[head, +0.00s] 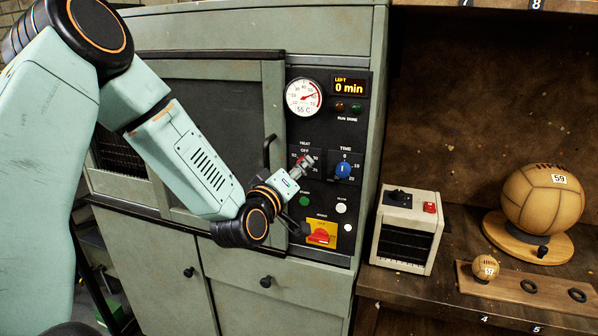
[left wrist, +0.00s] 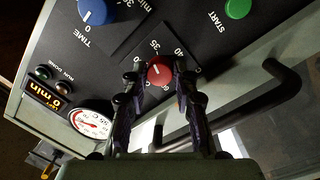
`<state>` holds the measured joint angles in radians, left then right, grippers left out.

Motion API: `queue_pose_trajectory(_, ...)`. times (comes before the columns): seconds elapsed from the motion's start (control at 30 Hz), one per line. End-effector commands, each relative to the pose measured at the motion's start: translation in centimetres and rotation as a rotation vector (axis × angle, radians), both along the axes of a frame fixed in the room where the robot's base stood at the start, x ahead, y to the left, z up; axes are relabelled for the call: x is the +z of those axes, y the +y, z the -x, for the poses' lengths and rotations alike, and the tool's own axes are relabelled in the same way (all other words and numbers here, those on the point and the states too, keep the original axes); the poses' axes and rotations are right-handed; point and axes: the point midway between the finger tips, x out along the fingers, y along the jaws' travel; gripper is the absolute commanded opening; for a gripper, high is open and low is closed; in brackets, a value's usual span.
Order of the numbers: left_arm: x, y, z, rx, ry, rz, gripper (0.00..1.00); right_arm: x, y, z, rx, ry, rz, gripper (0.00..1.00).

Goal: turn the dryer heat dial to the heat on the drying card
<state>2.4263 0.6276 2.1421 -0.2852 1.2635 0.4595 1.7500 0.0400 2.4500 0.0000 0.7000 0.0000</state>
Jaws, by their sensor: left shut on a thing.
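The red heat dial (head: 306,160) sits on the dark control panel of the green dryer (head: 340,215), under the HEAT label. My left gripper (head: 300,168) reaches it from the lower left and is shut on it. In the left wrist view the dial (left wrist: 160,72) is between the two fingers of my left gripper (left wrist: 158,80). Its white mark shows, with 35 and 40 printed near it; the exact setting is hard to read. I see no drying card in either view. My right gripper is not in view.
Beside the heat dial is the blue time dial (head: 343,170). Above are a round gauge (head: 303,97) reading 55 C and a display (head: 350,86) reading 0 min. A red-and-yellow switch (head: 321,235) is below. A black door handle (head: 268,152) stands close to my gripper.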

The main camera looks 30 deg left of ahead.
Motion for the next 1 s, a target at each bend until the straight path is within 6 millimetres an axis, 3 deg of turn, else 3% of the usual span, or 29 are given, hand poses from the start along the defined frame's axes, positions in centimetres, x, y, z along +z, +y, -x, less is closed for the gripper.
queue_pose_trajectory(0.07,0.4,0.2,-0.1,0.006,-0.012,-0.002,0.0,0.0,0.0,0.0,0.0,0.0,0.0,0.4)
queue_pose_trajectory(0.1,0.4,0.2,-0.1,0.006,-0.012,-0.002,0.32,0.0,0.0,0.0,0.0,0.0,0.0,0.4)
queue_pose_trajectory(0.33,0.2,0.1,-0.1,0.003,-0.006,-0.002,0.51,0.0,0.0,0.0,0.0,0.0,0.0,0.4)
queue_pose_trajectory(0.67,0.1,0.1,0.1,0.002,-0.003,0.0,0.51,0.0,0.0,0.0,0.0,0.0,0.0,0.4)
queue_pose_trajectory(1.0,0.1,-0.4,4.0,0.004,-0.003,0.005,0.51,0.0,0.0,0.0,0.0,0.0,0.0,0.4)
